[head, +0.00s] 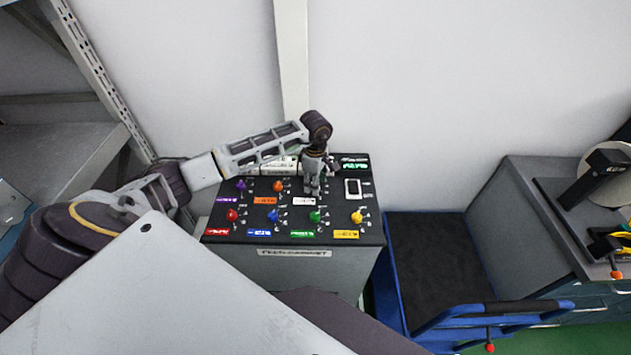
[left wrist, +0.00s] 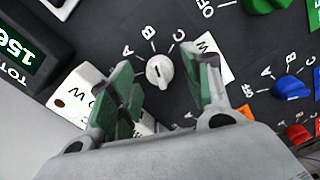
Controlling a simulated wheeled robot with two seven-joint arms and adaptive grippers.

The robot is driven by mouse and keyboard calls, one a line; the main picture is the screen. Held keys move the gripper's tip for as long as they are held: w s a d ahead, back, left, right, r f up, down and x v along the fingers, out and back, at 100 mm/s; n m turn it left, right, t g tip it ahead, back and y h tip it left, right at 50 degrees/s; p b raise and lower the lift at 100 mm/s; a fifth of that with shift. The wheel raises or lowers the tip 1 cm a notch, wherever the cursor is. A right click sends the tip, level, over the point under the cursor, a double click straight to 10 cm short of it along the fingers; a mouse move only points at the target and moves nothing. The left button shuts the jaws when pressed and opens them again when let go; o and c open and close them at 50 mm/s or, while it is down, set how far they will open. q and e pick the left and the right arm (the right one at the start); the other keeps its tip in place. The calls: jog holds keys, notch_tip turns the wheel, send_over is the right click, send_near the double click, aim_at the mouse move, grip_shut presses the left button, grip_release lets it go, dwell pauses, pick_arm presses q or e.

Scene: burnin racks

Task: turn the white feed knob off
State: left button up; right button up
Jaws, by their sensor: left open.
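The white feed knob (left wrist: 159,71) sits on the dark panel in the left wrist view, with letters A, B and C around it. A small dark mark shows on its face; I cannot tell which position it points to. My left gripper (left wrist: 169,85) is open, with its green-padded fingers on either side of the knob and apart from it. In the head view my left gripper (head: 313,188) points down over the panel (head: 293,220) and hides the white knob. My right gripper is not in view.
Purple (head: 241,185), orange (head: 279,186), red (head: 232,215), blue (head: 273,216), green (head: 315,216) and yellow (head: 357,217) knobs surround the spot. A blue-framed cart (head: 430,255) stands right of the cabinet.

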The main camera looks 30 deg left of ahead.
pick_arm(q)
jog(key=shift+c, duration=1.2)
jog(key=c, duration=0.8)
